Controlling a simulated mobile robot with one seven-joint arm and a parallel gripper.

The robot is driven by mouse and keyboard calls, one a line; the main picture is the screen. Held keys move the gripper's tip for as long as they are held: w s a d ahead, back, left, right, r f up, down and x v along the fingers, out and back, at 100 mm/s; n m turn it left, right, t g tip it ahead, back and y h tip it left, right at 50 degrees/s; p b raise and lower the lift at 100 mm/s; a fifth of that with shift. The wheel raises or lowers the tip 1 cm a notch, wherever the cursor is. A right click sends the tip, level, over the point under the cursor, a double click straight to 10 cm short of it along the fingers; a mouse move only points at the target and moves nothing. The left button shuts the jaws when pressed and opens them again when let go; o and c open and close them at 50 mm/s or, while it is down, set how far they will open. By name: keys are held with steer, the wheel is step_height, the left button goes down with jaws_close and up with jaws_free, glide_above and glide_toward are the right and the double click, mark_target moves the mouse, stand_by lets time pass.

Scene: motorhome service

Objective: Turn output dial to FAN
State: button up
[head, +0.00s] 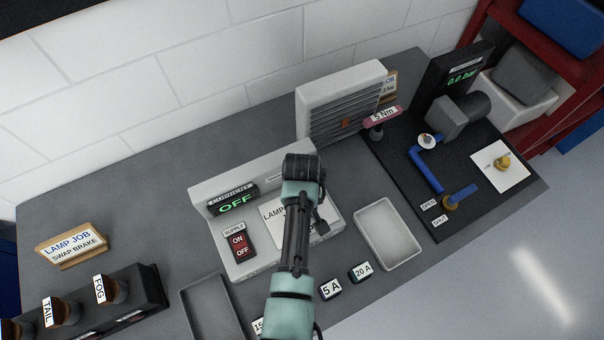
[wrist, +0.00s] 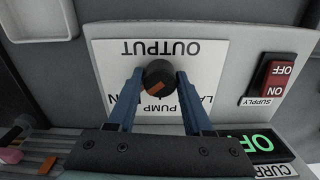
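The output dial (wrist: 158,78) is a dark round knob with an orange mark, on a white label plate (wrist: 205,60) reading OUTPUT, upside down in the wrist view. PUMP is legible below the dial there; the labels to either side are partly hidden by my fingers, with only an N showing on the left. The orange mark slants toward the lower left; I cannot tell its exact setting. My gripper (wrist: 159,75) has one blue finger on each side of the dial, very close; contact is unclear. In the head view, my arm hides the dial and fingertips.
The panel has a red supply switch (head: 239,245) and a green display reading OFF (head: 234,203). A slatted grey unit (head: 342,105) stands behind. An empty tray (head: 389,232) lies to the right, another (head: 211,308) to the left. Fuse blocks labelled 5 A (head: 330,288) and 20 A (head: 361,272) sit in front.

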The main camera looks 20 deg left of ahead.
steer(key=o, duration=0.3)
step_height(320, 180, up, 13)
steer(key=b, duration=0.2)
stand_by(0.4)
stand_by(0.4)
